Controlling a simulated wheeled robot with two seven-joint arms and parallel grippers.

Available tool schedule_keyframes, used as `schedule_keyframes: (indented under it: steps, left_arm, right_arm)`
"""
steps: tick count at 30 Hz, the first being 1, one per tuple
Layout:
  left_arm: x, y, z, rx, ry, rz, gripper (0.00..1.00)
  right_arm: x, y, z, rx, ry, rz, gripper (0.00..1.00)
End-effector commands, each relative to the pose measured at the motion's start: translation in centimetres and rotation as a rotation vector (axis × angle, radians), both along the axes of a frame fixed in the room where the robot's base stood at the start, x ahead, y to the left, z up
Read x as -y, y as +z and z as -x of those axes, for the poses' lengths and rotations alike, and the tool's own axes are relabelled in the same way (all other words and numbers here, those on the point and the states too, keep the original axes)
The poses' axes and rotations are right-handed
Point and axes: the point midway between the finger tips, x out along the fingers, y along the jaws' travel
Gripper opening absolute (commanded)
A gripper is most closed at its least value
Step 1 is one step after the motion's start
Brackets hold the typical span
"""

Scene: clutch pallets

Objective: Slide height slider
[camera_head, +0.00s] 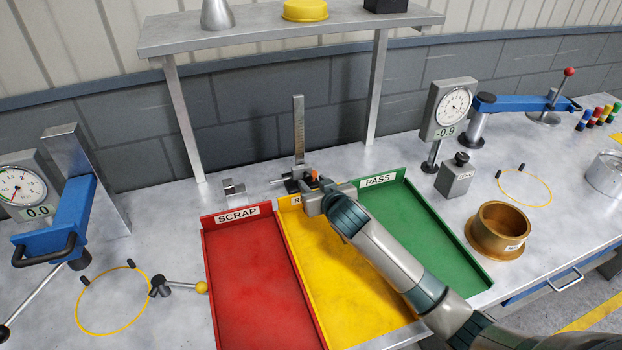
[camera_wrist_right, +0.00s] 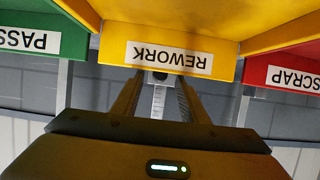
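The height gauge (camera_head: 298,130) stands upright behind the trays, with a tall graduated metal column. Its slider parts (camera_head: 297,179) and a small orange piece sit low, near the foot of the column. My right gripper (camera_head: 316,190) is just in front of these low parts, above the back edge of the yellow tray. In the right wrist view, its two fingers (camera_wrist_right: 158,95) are apart, with the gauge's scale showing between them. My left gripper is not in view.
Red SCRAP (camera_head: 250,280), yellow REWORK (camera_head: 345,285) and green PASS (camera_head: 425,225) trays lie in front. A shelf (camera_head: 270,32) stands above the gauge. Dial gauges (camera_head: 448,108) stand at both sides. A brass ring (camera_head: 497,230) sits at right.

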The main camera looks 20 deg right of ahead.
Motion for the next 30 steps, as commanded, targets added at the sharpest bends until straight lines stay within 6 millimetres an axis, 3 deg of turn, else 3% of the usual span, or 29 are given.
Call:
schedule_keyframes:
  steps: [7,19,24,30]
  left_arm:
    - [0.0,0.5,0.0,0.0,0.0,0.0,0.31]
    - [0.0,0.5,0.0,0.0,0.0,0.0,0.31]
    - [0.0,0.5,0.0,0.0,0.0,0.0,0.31]
    - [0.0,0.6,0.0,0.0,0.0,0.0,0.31]
  right_arm:
    - [-0.1,-0.8,-1.9,-0.001,0.0,0.0,0.4]
    - [-0.1,-0.9,-2.3,0.001,0.001,0.0,0.4]
    - [-0.1,-0.9,-2.3,0.0,0.001,0.0,0.01]
    - [-0.1,-0.8,-2.4,0.001,0.001,0.0,0.0]
